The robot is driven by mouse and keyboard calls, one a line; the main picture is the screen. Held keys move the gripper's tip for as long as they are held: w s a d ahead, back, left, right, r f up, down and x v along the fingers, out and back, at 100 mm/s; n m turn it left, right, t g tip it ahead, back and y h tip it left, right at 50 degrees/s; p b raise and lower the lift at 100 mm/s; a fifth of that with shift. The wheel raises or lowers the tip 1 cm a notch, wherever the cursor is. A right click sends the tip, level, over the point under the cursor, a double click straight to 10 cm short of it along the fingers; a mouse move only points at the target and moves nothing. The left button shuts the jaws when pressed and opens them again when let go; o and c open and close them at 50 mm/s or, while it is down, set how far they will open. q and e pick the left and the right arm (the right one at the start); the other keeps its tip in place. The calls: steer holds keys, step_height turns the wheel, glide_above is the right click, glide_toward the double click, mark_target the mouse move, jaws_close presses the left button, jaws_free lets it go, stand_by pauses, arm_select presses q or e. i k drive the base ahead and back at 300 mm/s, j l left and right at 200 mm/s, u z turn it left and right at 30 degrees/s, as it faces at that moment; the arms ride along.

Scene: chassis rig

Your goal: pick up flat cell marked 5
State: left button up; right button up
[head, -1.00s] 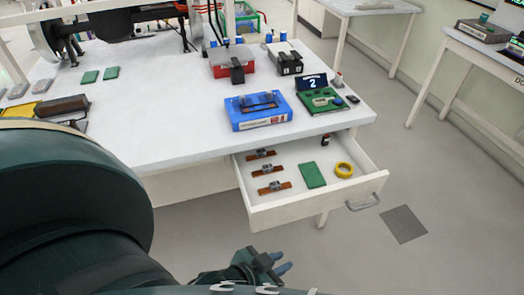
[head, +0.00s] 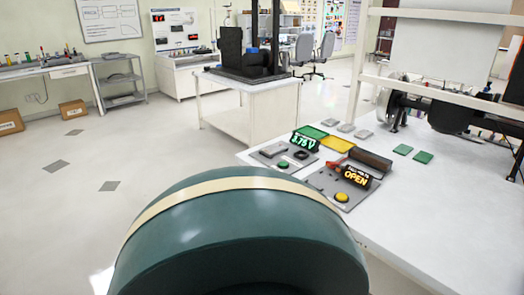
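Several grey flat pieces lie in a row near the far side of the white workbench; they look like flat cells. One is the near right piece (head: 361,134), one the middle piece (head: 346,127) and one the far left piece (head: 331,122). No number can be read on any of them, so I cannot tell which is marked 5. Two green flat pieces lie to their right, one left (head: 403,149) and one right (head: 423,157). Neither gripper is in view. A large teal link of my own arm fills the lower middle and hides the bench's near left corner.
On the white bench (head: 440,205) stand a tester reading 3.75 V (head: 304,141) and a station reading OPEN (head: 357,177). Green (head: 310,132) and yellow (head: 338,144) trays sit behind. A second bench (head: 240,100) stands farther back. Open floor lies left.

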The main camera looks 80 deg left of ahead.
mark_target(273, 150)
steer(key=u, duration=2.55)
steer(key=i+j+z, duration=0.1)
steer(key=z, duration=0.35)
steer(key=i+j+z, duration=0.1)
steer(key=z, duration=0.35)
steer(key=j+z, duration=0.3)
steer(key=z, duration=0.15)
steer(key=j+z, duration=0.25)
steer(key=j, duration=0.25)
steer(key=j+z, duration=0.25)
steer(key=j, duration=0.25)
steer(key=i+j, duration=0.05)
